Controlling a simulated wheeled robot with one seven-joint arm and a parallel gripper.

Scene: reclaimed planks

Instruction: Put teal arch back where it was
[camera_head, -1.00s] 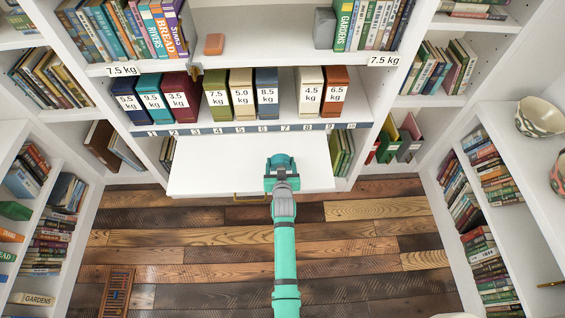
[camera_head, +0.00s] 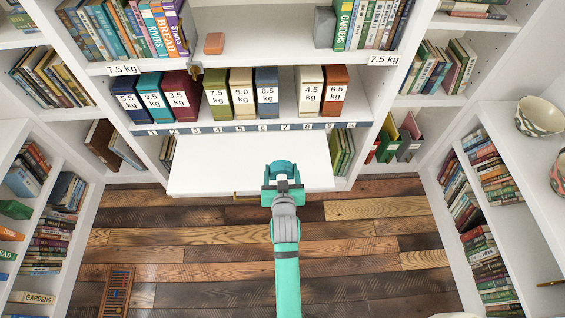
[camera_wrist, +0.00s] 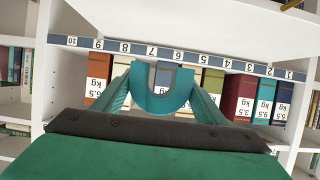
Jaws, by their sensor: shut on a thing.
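My gripper (camera_head: 283,181) is in front of the pull-out white board, shut on the teal arch (camera_wrist: 164,100). In the wrist view the arch sits between my two teal fingers as a U shape. In the head view the arch (camera_head: 284,165) shows at the gripper's end, its outline hard to separate from the fingers. A blue strip (camera_head: 240,127) numbered 1 to 10 runs along the shelf edge beyond. Weight-labelled binders stand behind most numbers. There is a gap above 7, between the 8.5 kg binder (camera_head: 267,92) and the 4.5 kg binder (camera_head: 311,92), and bare shelf above 10.
The white board (camera_head: 220,165) below the strip is bare. The upper shelf holds books, an orange block (camera_head: 214,43) and a grey block (camera_head: 324,28). Bookcases stand at both sides. The plank floor (camera_head: 190,250) is mostly clear, with an abacus-like frame (camera_head: 117,290) at left.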

